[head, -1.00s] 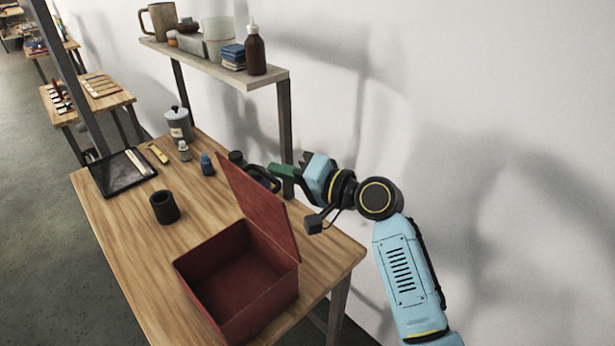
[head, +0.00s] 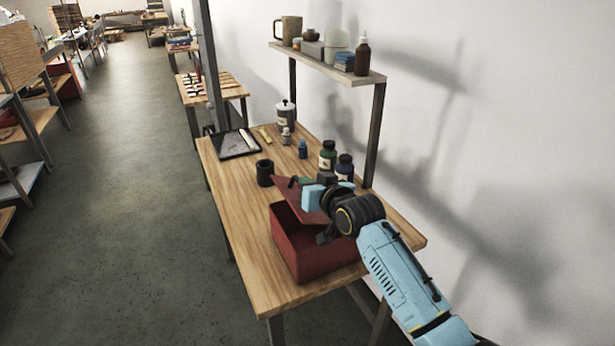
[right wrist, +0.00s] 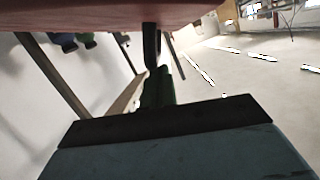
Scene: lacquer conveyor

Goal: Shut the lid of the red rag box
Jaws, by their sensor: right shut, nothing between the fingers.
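The red rag box (head: 305,252) stands at the near end of the wooden table in the head view. Its red lid (head: 292,192) is tilted low over the box, partly raised, with a dark gap beneath it. My right gripper (head: 308,182) is shut and empty at the lid. My blue wrist hides part of the lid and box. In the right wrist view the fingers (right wrist: 157,75) are together, just under or against a red surface (right wrist: 110,14); contact is unclear. My left gripper is out of view.
A black tray (head: 232,150) lies at the far left. A raised shelf (head: 330,65) holds several items. The table's left front is clear.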

